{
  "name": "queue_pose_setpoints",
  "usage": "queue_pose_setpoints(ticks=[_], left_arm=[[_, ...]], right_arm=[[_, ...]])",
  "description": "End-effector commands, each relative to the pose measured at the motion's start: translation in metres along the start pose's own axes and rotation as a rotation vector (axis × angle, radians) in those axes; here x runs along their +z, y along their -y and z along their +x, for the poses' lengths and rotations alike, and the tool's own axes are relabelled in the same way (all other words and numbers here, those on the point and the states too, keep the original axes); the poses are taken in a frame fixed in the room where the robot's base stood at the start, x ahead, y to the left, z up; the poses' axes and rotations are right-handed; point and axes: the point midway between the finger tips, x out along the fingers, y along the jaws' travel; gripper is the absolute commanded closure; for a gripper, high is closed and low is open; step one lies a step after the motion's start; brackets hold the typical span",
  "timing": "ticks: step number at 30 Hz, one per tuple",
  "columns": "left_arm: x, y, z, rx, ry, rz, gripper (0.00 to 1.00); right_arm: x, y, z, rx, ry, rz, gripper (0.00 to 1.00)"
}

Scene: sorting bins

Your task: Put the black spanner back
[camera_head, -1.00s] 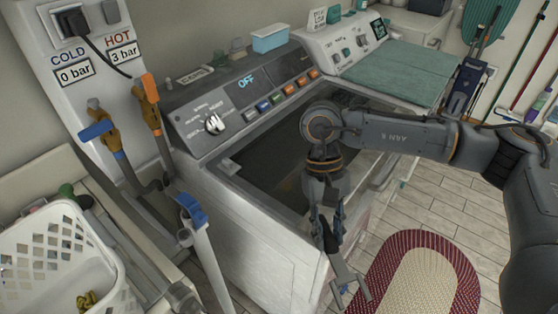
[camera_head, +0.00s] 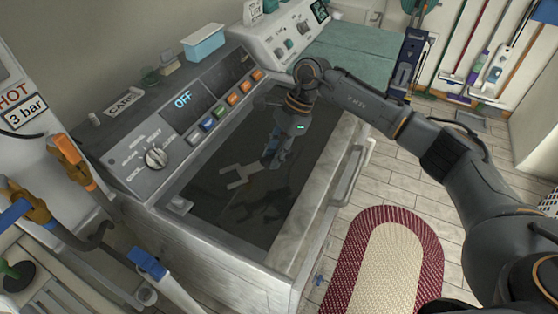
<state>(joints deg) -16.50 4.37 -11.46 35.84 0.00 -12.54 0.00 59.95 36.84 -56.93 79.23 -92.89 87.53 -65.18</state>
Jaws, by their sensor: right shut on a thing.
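My right gripper (camera_head: 270,158) is above the dark glossy top (camera_head: 215,200) of the white washing machine. It is shut on the spanner (camera_head: 239,177), whose forked end sticks out to the left of the fingers. The spanner looks light grey here rather than black. The rest of it is hidden by the fingers. A dim shape like a reflection of the gripper shows in the glossy top below. I cannot tell whether the spanner touches that surface. My left gripper is not in view.
The control panel (camera_head: 155,140) with a knob and coloured buttons runs behind the top. A light blue box (camera_head: 203,43) stands on the ledge. Taps and hoses (camera_head: 75,160) are at the left. A red-edged rug (camera_head: 390,262) lies on the floor. Brooms lean at the back right.

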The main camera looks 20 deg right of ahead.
Motion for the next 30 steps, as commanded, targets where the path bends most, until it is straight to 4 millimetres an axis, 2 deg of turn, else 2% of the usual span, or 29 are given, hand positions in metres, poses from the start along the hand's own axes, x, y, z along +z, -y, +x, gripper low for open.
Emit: queue_pose_setpoints(ticks=[3, 8, 19, 30], left_arm=[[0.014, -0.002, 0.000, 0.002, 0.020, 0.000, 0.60], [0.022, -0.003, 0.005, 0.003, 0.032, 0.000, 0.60], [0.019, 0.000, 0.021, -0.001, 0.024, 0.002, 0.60], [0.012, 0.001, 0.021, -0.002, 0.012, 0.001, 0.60]], right_arm=[[-0.002, 0.002, 0.003, -0.010, 0.000, 0.021, 1.00], [-0.007, 0.002, 0.013, -0.009, 0.000, 0.020, 1.00], [-0.024, 0.002, 0.048, -0.009, 0.000, 0.019, 1.00], [-0.026, 0.002, 0.052, -0.010, 0.000, 0.016, 1.00]])
